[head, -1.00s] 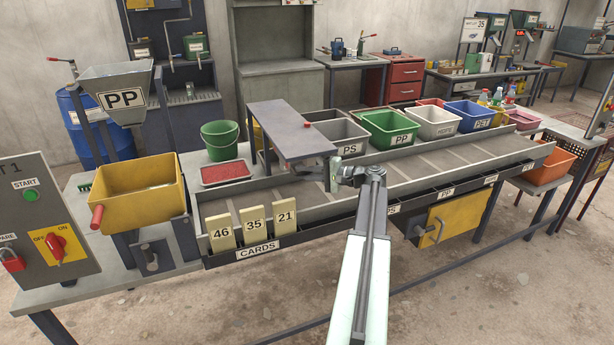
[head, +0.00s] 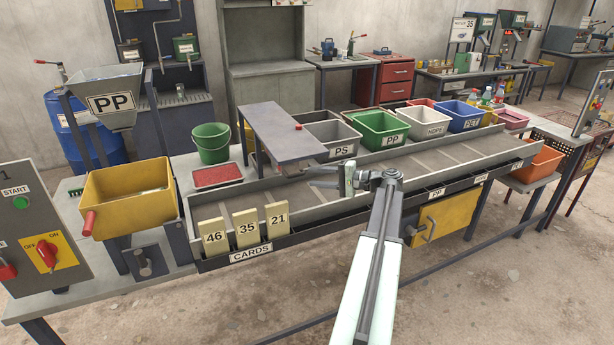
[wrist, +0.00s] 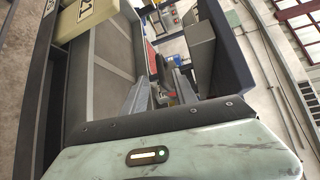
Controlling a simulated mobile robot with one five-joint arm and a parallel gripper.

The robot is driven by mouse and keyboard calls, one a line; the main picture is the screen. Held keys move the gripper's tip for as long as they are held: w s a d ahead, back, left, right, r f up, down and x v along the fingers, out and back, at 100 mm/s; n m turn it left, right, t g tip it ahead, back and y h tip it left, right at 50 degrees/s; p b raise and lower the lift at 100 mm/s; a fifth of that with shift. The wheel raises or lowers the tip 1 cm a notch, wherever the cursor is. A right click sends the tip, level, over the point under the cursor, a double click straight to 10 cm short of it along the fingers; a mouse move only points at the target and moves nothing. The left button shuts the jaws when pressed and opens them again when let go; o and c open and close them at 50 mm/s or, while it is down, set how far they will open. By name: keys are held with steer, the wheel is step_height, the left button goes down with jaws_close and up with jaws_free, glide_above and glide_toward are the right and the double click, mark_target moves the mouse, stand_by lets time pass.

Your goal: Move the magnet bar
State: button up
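I cannot identify the magnet bar for certain. The likeliest thing is the flat grey bar or plate (head: 275,135) on posts across the left part of the conveyor, with a red knob (head: 298,127) on its right edge. My gripper (head: 318,178) is over the conveyor belt, just in front of and right of the plate's near end. Its fingers point left in the head view. In the wrist view my gripper (wrist: 160,80) is open, with nothing held between its fingers. Grey surfaces and something red show beyond them.
The conveyor (head: 430,165) has raised side walls. Number cards (head: 246,229) stand in its front rack at left. Behind are a green bucket (head: 211,143), a red pellet tray (head: 217,175) and coloured bins (head: 380,128). A yellow hopper bin (head: 130,200) stands left.

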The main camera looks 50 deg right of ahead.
mark_target(301, 175)
steer(key=x, duration=0.4)
steer(key=b+x, duration=0.1)
steer(key=x, duration=0.2)
steer(key=shift+w+d+f, duration=0.1)
steer(key=shift+d, duration=0.15)
jaws_close()
stand_by(1.5)
